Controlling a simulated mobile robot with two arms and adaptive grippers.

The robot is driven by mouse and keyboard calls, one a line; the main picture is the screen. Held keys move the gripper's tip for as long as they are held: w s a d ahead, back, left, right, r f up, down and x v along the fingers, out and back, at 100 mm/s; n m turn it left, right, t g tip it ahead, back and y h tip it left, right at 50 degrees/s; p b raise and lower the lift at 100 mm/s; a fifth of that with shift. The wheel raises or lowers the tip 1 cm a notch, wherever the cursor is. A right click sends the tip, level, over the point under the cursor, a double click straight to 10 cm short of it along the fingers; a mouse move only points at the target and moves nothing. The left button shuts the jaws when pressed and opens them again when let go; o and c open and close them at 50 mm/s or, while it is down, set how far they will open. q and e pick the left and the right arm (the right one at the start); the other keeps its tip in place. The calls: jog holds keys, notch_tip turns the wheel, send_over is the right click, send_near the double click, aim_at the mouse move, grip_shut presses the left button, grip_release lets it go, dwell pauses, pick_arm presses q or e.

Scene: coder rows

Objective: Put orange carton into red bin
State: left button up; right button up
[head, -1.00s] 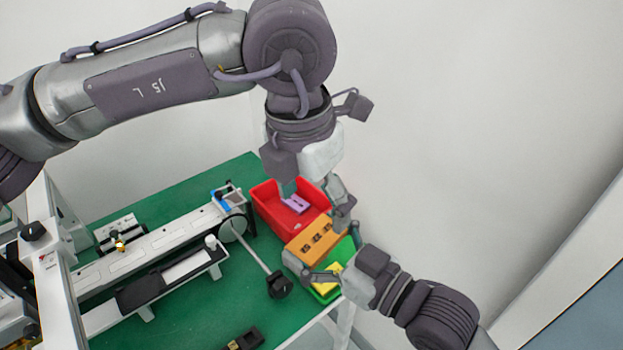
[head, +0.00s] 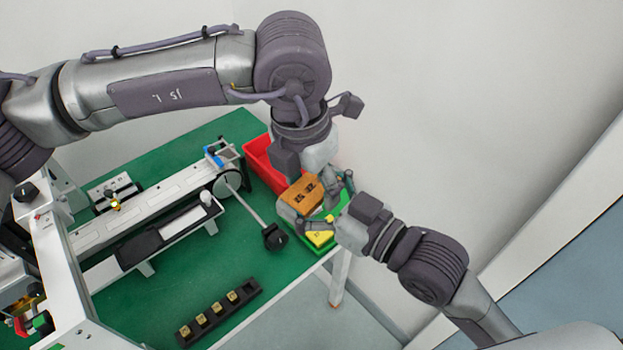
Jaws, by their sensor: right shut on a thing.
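The orange carton (head: 303,194) has dark marks on its upper face. It is held by my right gripper (head: 318,209), whose fingers are at its near side, above the green bin (head: 327,246). The red bin (head: 259,158) stands behind and left of the carton, on the green table. My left gripper (head: 318,178) points down just behind the carton, over the red bin's right side. Its fingertips are partly hidden, and I cannot tell whether they touch the carton.
A yellow item (head: 320,238) lies in the green bin. A white rail machine (head: 150,240) with a rod and black knob (head: 275,237) fills the table's left and middle. A black strip with several yellowish blocks (head: 219,313) lies near the front edge.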

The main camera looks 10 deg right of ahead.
pick_arm(q)
jog(key=c, duration=0.8)
pick_arm(e)
jog(key=o, duration=0.8)
jog(key=shift+c, duration=0.2)
